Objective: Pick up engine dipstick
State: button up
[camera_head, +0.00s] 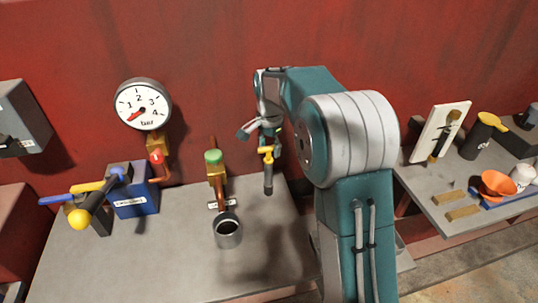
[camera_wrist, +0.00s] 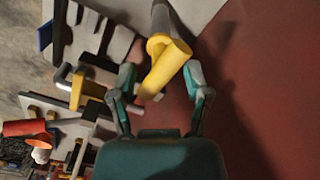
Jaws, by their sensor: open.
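A yellow looped handle (camera_head: 267,154) tops a dark upright tube (camera_head: 268,180) near the back of the grey bench; I take it for the engine dipstick. My gripper (camera_head: 262,134) is just above it in the head view, pointing down. In the wrist view the yellow handle (camera_wrist: 165,65) lies between the two parted fingers of my gripper (camera_wrist: 160,82), with the grey tube (camera_wrist: 165,15) running beyond it. The fingers are open and no firm grip shows. Any stick inside the tube is hidden.
On the bench (camera_head: 150,262) stand a grey cup (camera_head: 228,232), a green-topped brass valve (camera_head: 215,165), a blue box (camera_head: 133,196) with levers and a pressure gauge (camera_head: 142,104). A red wall (camera_head: 220,45) is close behind. The right table holds an orange bowl (camera_head: 497,185).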

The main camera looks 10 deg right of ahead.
jog(key=shift+f, duration=0.95)
jog(key=shift+a, duration=0.25)
grip_shut()
notch_tip(320, 180, up, 18)
jog(key=c, duration=0.6)
grip_release()
jog(key=shift+f, duration=0.1)
grip_shut()
